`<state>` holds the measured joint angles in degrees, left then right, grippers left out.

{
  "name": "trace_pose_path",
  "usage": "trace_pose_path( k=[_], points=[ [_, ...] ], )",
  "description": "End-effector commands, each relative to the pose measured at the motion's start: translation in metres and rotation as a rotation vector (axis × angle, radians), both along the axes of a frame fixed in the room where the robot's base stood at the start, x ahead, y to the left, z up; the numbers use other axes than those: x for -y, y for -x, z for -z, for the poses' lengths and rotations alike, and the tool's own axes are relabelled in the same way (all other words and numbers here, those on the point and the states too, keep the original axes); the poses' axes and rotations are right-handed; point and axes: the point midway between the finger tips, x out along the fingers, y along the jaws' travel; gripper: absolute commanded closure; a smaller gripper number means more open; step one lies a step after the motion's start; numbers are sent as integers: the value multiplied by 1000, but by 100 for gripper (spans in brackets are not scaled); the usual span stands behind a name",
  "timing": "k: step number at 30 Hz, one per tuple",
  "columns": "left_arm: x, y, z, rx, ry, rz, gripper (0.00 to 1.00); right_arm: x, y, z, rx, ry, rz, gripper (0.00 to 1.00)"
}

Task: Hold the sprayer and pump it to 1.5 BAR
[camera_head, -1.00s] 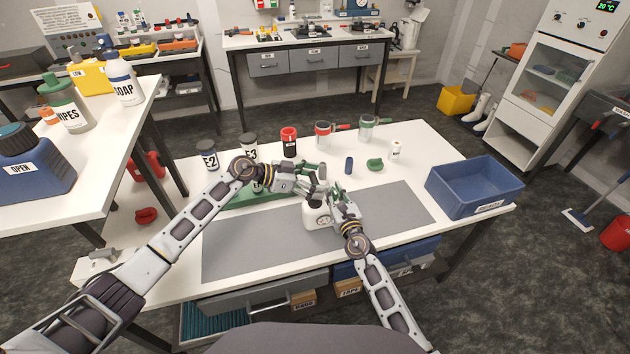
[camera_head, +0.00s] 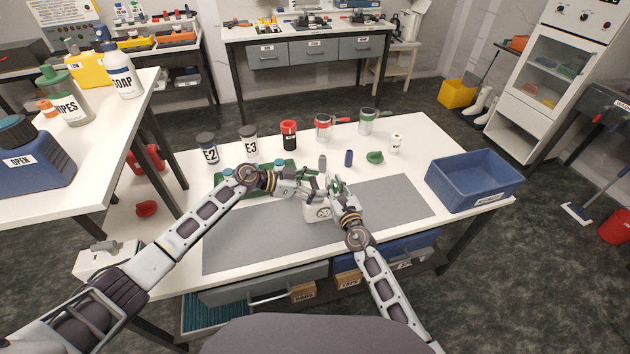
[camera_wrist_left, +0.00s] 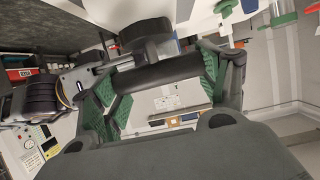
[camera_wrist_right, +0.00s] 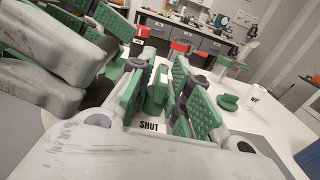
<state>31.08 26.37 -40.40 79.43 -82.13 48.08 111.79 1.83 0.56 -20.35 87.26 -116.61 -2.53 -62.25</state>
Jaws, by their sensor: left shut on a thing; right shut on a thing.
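The sprayer has a white body (camera_head: 318,213) with a small round dial, standing on the grey mat (camera_head: 240,240); the dial's reading is too small to make out. My left gripper (camera_head: 312,190) is above the body. In the left wrist view its green pads close on a dark bar-shaped pump handle (camera_wrist_left: 155,74). My right gripper (camera_head: 338,192) is beside the sprayer's top. In the right wrist view its green pads are shut on a green upright part of the sprayer (camera_wrist_right: 158,90). A white surface below it reads "SHUT" (camera_wrist_right: 149,125). The grippers hide much of the sprayer's top.
Canisters E2 (camera_head: 208,150) and E3 (camera_head: 249,144), a red-and-black cup (camera_head: 289,135) and other containers stand along the back. A green tray (camera_head: 228,188) lies behind the left forearm. A blue bin (camera_head: 475,183) stands at right. The mat's left and right parts are clear.

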Motion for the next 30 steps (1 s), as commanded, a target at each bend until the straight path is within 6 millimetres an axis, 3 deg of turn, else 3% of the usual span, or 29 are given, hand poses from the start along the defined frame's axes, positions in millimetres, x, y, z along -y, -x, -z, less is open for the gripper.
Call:
trace_pose_path(
  k=[7,8,12,30],
  points=[
    [-2,1,8,-6,-10,-3,69,-3,1,0,1,-1,-5,100],
    [-2,1,8,-6,-10,-3,24,-3,1,0,1,-1,-5,100],
    [-2,1,7,-5,-8,-3,6,-2,1,-1,1,-1,-4,100],
    [-6,2,2,-3,-5,-3,4,-1,0,0,0,-1,-1,100]
  ],
)
